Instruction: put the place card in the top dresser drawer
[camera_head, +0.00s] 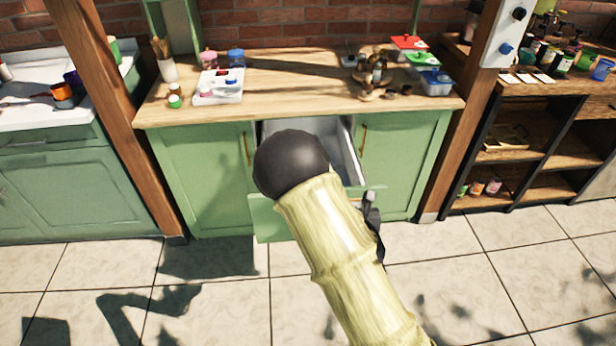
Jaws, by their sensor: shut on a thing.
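The green dresser (200,165) stands in the middle under a wooden top. Its top drawer (265,220) is pulled out, with the pale inside (300,127) and right side wall (348,155) showing. My arm crosses in front and hides much of the drawer. Part of my gripper (371,212) shows as a dark shape at the right of my arm, by the right end of the drawer front. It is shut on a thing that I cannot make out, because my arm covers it. I cannot tell any place card in or near the drawer.
The dresser top (290,80) carries a white tray (218,87), jars and colored-lid boxes (436,83). Wooden posts (120,110) flank the dresser. A shelf unit (520,140) at right holds several white cards (526,78). The tiled floor (220,300) in front is clear.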

